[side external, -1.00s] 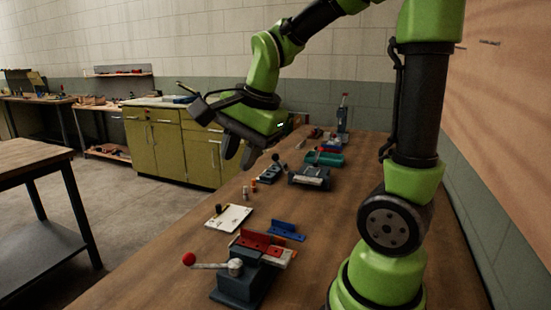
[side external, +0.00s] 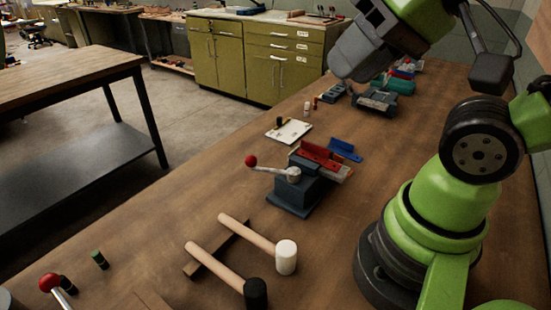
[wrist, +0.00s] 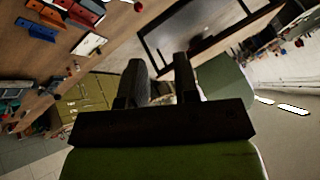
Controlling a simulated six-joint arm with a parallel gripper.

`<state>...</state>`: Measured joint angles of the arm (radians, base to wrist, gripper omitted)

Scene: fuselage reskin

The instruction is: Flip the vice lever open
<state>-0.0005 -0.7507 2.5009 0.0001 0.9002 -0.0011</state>
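The vice (side external: 303,193) is a grey block with red jaws (side external: 318,154), standing on the wooden bench in the middle of the side view. Its lever (side external: 274,170) sticks out to the left from a silver hub and ends in a red knob (side external: 251,160). In the wrist view the red jaws (wrist: 84,12) show at the top left edge; I cannot make out the lever there. My gripper (side external: 352,62) is high above the bench, up and right of the vice and well apart from it. In the wrist view its two dark fingers (wrist: 160,75) are apart, with nothing held between them.
Two mallets (side external: 258,240) lie in front of the vice. A blue bracket (side external: 345,150) and a white card (side external: 288,131) lie behind it. The bench left of the vice lever is clear.

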